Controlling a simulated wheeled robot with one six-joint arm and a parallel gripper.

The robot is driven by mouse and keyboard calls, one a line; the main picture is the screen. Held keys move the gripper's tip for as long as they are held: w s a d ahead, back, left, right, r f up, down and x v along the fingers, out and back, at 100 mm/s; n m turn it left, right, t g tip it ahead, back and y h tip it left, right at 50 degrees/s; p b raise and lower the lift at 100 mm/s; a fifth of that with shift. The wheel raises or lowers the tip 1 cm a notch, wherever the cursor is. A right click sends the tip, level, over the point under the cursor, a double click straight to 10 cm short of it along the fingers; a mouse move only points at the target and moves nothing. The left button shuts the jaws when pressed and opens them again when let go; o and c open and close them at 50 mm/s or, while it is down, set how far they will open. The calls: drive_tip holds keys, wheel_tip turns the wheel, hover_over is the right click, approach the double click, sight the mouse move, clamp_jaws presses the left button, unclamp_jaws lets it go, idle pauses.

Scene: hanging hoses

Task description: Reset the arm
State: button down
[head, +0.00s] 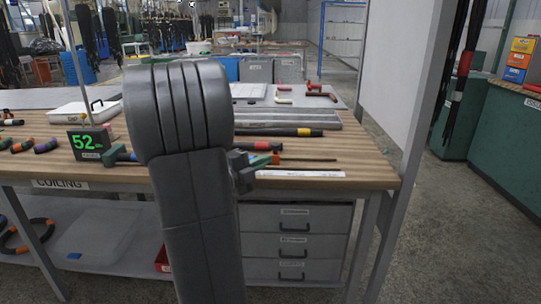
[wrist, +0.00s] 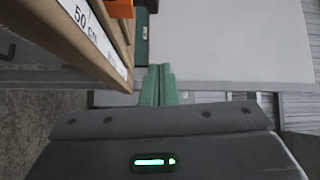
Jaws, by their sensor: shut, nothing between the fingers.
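My gripper (wrist: 159,82) shows in the wrist view as two green fingers side by side, closed together with nothing between them. Its dark grey body with a green light fills the bottom of that view. The fingers point toward a plain pale grey surface (wrist: 230,45), and they hold no hose. In the head view my arm stands upright in the middle, in front of the workbench (head: 375,165).
In the wrist view a brown edge with a "50 cm" label (wrist: 88,28) lies left of the fingers. In the head view the bench holds a green "52" display (head: 88,142), a black tube (head: 290,132) and red handles (head: 318,91). Dark hoses (head: 461,75) hang at the right.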

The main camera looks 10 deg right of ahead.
drive_tip(key=shift+s+a, duration=0.1)
drive_tip(key=shift+a, duration=0.05)
drive_tip(key=b+x, duration=0.1)
drive_tip(key=x, duration=0.9)
drive_tip(key=shift+f, duration=0.15)
drive_tip(key=shift+w+a+f, duration=0.15)
drive_tip(key=shift+w+a, duration=0.85)
drive_tip(key=shift+a, duration=0.25)
drive_tip(key=shift+w+a, duration=0.35)
